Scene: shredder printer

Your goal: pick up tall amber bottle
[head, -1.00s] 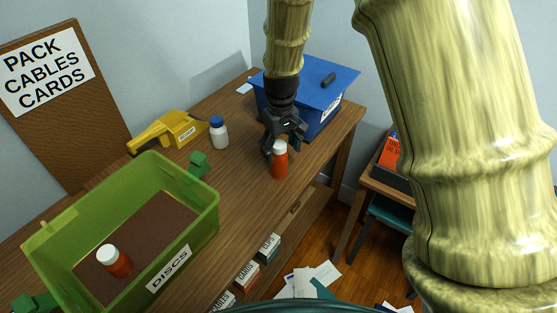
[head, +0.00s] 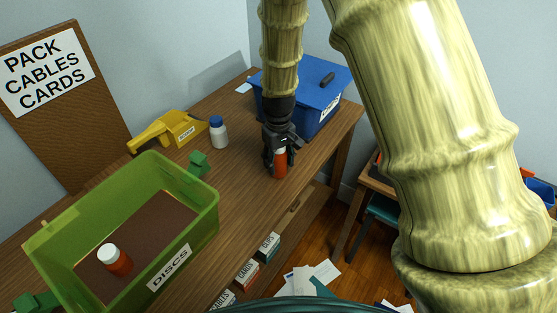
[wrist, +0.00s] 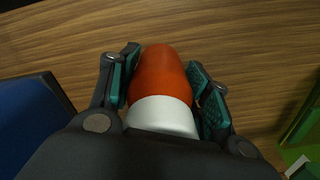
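The tall amber bottle (head: 281,165) is orange-red with a white cap and stands upright near the front edge of the wooden desk. My gripper (head: 279,160) points down over it, with a finger on each side of the bottle. In the wrist view the bottle (wrist: 162,78) lies between the two teal pads of my gripper (wrist: 164,82), cap towards the camera. The pads are very close to its sides; I cannot tell whether both touch. The cap is mostly hidden by my gripper in the head view.
A blue bin (head: 312,88) stands close behind my gripper. A white bottle with blue cap (head: 218,132) and a yellow tool (head: 170,130) are to the left. A green bin (head: 205,215) holds another orange bottle (head: 115,260). The desk between is clear.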

